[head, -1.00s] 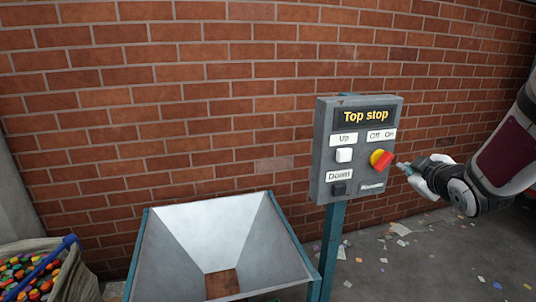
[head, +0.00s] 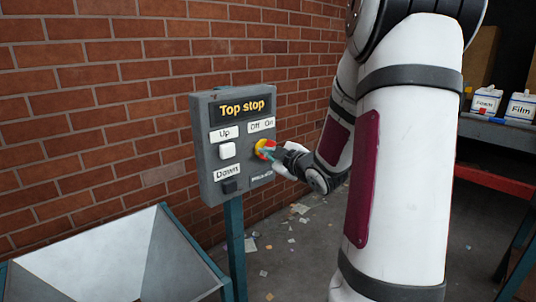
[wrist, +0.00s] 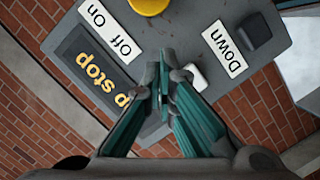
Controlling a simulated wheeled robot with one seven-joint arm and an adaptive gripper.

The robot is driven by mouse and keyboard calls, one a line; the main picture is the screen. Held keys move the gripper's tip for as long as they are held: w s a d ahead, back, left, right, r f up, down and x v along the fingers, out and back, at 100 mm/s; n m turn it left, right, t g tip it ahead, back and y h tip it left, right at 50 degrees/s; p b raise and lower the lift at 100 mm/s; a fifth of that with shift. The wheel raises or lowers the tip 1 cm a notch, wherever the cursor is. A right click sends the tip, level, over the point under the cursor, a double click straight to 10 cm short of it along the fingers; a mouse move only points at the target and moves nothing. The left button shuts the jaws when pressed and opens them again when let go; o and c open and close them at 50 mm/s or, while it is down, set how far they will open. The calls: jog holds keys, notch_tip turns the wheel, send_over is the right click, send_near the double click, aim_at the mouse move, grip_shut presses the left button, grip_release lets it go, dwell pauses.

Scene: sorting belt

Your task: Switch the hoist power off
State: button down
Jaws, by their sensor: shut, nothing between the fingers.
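The grey control box (head: 207,150) hangs on a teal post, its display reading "Top stop". The rotary switch (head: 266,143), yellow with a red handle, is below the "Off On" label (head: 261,125). My gripper (head: 266,154) is shut and empty, its teal fingertips overlapping the switch's lower part in the head view. Whether they touch it, and which way the handle points, I cannot tell. In the wrist view the box is turned upside down. The yellow switch (wrist: 149,5) is cut by the top edge, beyond my fingertips (wrist: 163,62). The white Up button (wrist: 195,77) is beside them.
The black Down button (head: 230,186) is low on the box. A metal hopper (head: 120,255) stands at lower left, and a brick wall (head: 100,90) is behind. A shelf with boxes labelled "Foam" (head: 486,100) and "Film" (head: 521,106) is at right. Scraps litter the floor.

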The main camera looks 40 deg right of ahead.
send_near(255, 147)
jog(key=w+a+r, duration=0.1)
jog(key=w+a, duration=0.1)
jog(key=w, duration=0.2)
jog(key=shift+s+d+f, duration=0.1)
jog(key=shift+d+f, duration=0.4)
jog(key=shift+d, duration=0.2)
jog(key=shift+s+d+f, duration=0.1)
jog(key=shift+d+f, duration=0.45)
jog(key=shift+d, duration=0.15)
